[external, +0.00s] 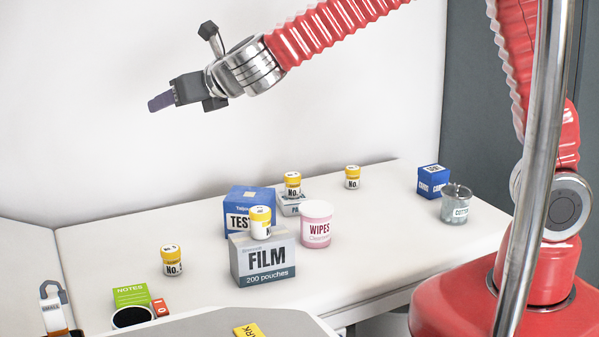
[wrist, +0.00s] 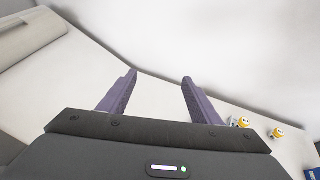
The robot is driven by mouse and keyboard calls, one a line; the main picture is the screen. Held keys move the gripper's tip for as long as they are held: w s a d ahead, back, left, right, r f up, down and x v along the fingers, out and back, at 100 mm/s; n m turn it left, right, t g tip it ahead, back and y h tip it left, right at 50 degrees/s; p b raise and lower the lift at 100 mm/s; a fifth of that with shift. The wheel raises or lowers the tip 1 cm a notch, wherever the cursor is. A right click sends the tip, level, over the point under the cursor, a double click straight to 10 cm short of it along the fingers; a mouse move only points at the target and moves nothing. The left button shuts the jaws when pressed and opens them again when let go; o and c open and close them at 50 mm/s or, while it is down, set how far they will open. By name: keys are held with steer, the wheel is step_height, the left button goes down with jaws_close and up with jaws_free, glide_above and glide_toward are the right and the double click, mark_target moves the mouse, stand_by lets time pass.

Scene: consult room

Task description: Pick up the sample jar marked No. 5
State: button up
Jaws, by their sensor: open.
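Several sample jars with yellow lids and white labels stand on the white counter (external: 400,215) in the external view. One jar (external: 172,261) is on the counter at the left, one jar (external: 260,222) is on top of the FILM box (external: 264,262), one jar (external: 292,184) is on a small grey box, and one jar (external: 352,177) is at the back. Their numbers are too small or turned away to read. My gripper (external: 160,102) is high above the counter, empty and apart from all jars. Its purple fingers (wrist: 158,92) are spread in the wrist view, with two jars (wrist: 277,133) at lower right.
A blue TEST box (external: 238,208) stands behind the FILM box. A pink WIPES tub (external: 316,229), a blue box (external: 432,181) and a clear cotton jar (external: 456,206) stand to the right. A green NOTES box (external: 131,295) is at front left. The wall rises directly behind.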

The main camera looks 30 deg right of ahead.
glide_toward(179, 255)
steer(key=x, duration=0.2)
steer(key=shift+w+f, duration=0.15)
steer(key=shift+w, duration=0.1)
steer(key=shift+w, duration=0.1)
steer(key=shift+x, duration=4.25)
steer(key=shift+a, duration=0.1)
steer(key=shift+x, duration=2.55)
steer(key=shift+w, duration=0.1)
steer(key=c, duration=1.1)
